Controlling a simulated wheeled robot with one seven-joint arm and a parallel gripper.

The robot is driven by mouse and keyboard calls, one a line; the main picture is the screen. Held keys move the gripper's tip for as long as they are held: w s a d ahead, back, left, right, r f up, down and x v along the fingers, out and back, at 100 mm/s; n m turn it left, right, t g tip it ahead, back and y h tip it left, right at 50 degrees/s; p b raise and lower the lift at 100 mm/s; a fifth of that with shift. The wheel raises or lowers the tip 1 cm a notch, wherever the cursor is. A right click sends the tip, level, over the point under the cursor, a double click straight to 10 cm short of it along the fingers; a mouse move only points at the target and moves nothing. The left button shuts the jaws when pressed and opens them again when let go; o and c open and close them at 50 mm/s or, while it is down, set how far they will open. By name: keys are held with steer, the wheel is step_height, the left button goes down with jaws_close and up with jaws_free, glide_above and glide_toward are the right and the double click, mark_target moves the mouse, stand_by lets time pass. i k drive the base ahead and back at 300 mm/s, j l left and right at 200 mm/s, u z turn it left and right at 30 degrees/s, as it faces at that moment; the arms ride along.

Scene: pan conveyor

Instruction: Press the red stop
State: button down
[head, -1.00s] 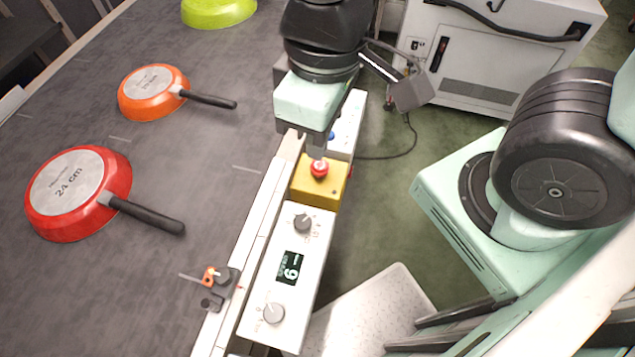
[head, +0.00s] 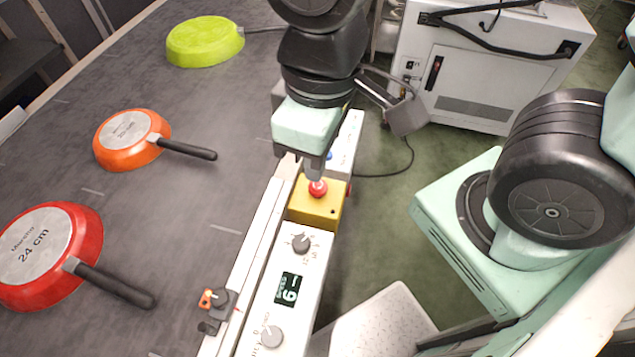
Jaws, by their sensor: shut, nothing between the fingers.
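The red stop (head: 318,189) is a round red button on top of a yellow box (head: 315,208), at the edge of the conveyor in the head view. My gripper (head: 315,174) points down directly over the button, its fingers shut and empty. The fingertips are at or just above the button's top; I cannot tell whether they touch it. My gripper hides part of the area behind the button.
The conveyor belt (head: 165,240) carries a red pan (head: 85,235), an orange pan (head: 125,150) and a green pan (head: 205,42). A white control panel (head: 262,308) with knobs and a display adjoins the yellow box. A white cabinet (head: 500,70) stands behind.

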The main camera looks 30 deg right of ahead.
mark_target(319, 187)
steer(key=k+l+u, duration=0.25)
steer(key=u, duration=0.15)
steer(key=k+l+u, duration=0.15)
steer(key=k+u, duration=0.15)
steer(key=u, duration=0.15)
